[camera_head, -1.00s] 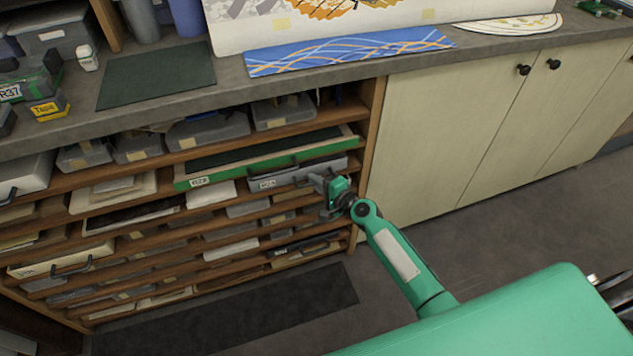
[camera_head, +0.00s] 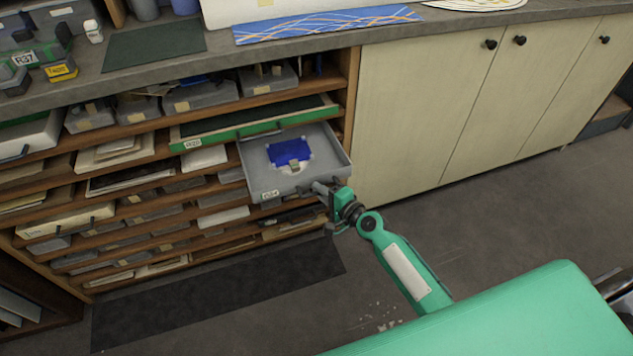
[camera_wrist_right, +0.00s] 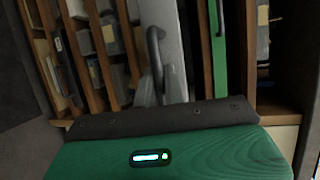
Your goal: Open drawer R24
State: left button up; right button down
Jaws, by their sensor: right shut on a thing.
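Drawer R24 (camera_head: 254,173) is a grey tray with a label at the left of its front. It stands pulled out from the shelf unit, and a blue piece with pale edges (camera_head: 289,151) lies inside. My right gripper (camera_head: 322,189) is at the right part of the drawer's front, shut on its dark handle. My left gripper is not in view.
A green-fronted drawer (camera_head: 255,124) lies just above, slightly out. The shelves hold several other trays and papers. Closed cream cupboards (camera_head: 430,100) stand to the right.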

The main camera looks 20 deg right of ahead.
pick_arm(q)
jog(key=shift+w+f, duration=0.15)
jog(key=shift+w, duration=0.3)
pick_arm(e)
jog(key=s, duration=0.9)
jog(key=shift+s+d, duration=0.15)
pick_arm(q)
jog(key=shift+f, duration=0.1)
pick_arm(e)
jog(key=c, duration=1.5)
grip_release()
jog(key=shift+s, duration=0.1)
